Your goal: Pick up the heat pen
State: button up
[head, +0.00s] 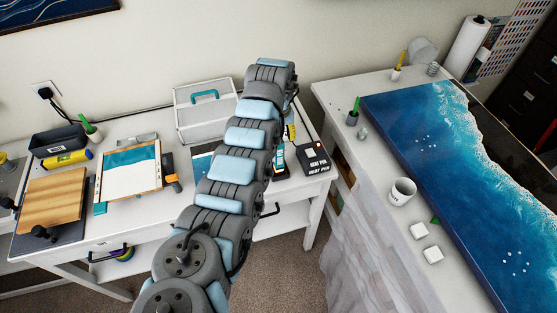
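A black box with a white label reading "HEAT PEN" (313,160) stands at the right end of the white desk. Whether the pen itself rests in it is too small to tell. A slim dark and teal item (279,160) stands just left of the box, partly hidden by my arm. My arm reaches away from the camera across the desk, left of the box. My gripper cannot be made out at the arm's far end.
The white desk (130,215) holds a white case (190,118), a framed panel (128,172) and a wooden board (52,198). At right, a white bench (385,215) carries a blue resin panel (425,140) and a white mug (402,191). A gap separates desk and bench.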

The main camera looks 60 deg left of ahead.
aim_at(279, 157)
jog(key=shift+f, duration=1.15)
grip_shut()
